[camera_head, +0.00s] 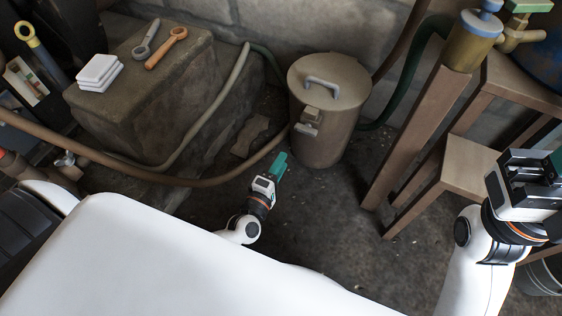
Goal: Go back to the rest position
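My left gripper (280,163), with teal fingers, hangs low over the dark floor, in front of the metal bin. Its fingers look like one narrow block, so I cannot tell whether they are apart. Nothing is visible in it. My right gripper (535,172) is at the right edge, close to the camera, beside the wooden stand. I see mainly its dark body, and its fingertips are mostly hidden or out of frame. My white body covers the bottom of the view.
A lidded bin (328,130) stands upright behind my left gripper. A stone block (165,115) at left carries white pads (98,72) and two wrenches (165,47). Brown and green hoses cross the left side. A wooden stand (425,140) is at right. Some floor (320,215) is clear.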

